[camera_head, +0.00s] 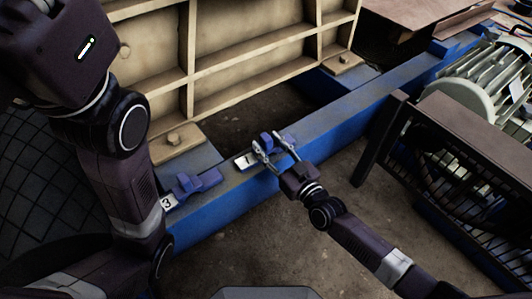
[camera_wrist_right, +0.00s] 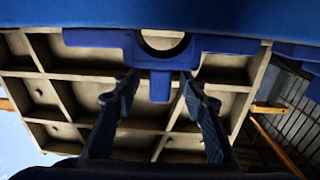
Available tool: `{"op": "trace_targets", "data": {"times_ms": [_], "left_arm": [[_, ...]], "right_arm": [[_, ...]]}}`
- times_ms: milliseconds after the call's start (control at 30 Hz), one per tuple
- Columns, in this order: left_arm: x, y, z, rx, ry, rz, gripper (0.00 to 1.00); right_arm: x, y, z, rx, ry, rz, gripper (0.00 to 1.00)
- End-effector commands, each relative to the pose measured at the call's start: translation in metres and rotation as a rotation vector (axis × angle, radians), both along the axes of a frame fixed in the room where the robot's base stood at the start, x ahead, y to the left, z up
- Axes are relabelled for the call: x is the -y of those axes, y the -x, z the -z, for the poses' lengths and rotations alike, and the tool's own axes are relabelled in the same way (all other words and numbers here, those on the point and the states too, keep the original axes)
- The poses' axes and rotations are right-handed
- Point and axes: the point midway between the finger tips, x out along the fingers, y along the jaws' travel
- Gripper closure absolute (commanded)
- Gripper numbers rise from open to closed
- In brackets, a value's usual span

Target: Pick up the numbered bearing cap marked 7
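A blue bearing cap (camera_head: 267,141) sits on the blue beam, beside a pale plate (camera_head: 244,160) whose mark I cannot read. My right gripper (camera_head: 273,148) is at this cap, with one finger on each side. In the right wrist view, the cap (camera_wrist_right: 160,84) has a half-round opening, and a short tab of it reaches between the spread fingers, with gaps on both sides. Another blue cap (camera_head: 195,182) sits nearer on the beam, at left, by a white plate marked 3 (camera_head: 168,202). I do not make out a 7. My left gripper is out of view.
The blue beam (camera_head: 335,120) runs diagonally to the back right. A cream ribbed crusher body (camera_head: 235,45) stands behind it. A dark mesh guard (camera_head: 455,200) and a grey finned motor (camera_head: 490,85) stand at right. Bare floor (camera_head: 250,245) lies in front of the beam.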

Motion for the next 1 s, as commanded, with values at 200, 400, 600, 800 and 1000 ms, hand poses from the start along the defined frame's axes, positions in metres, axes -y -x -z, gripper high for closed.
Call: {"op": "trace_targets", "data": {"times_ms": [200,400,600,800,1000], "left_arm": [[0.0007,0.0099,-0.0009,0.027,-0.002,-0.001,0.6],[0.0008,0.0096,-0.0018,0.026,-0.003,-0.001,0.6],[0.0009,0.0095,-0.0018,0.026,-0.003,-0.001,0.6],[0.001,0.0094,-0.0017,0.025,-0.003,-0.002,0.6],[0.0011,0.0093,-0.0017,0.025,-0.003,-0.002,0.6]], "right_arm": [[-0.0087,-0.0123,-0.0009,0.001,-0.002,0.0,0.61],[-0.0086,-0.0124,-0.0017,0.001,-0.002,0.0,0.61],[-0.0085,-0.0121,-0.0015,0.002,-0.001,0.0,0.82],[-0.0084,-0.0121,-0.0014,0.002,-0.001,0.0,1.0],[-0.0084,-0.0121,-0.0013,0.002,-0.001,0.0,1.0]]}}
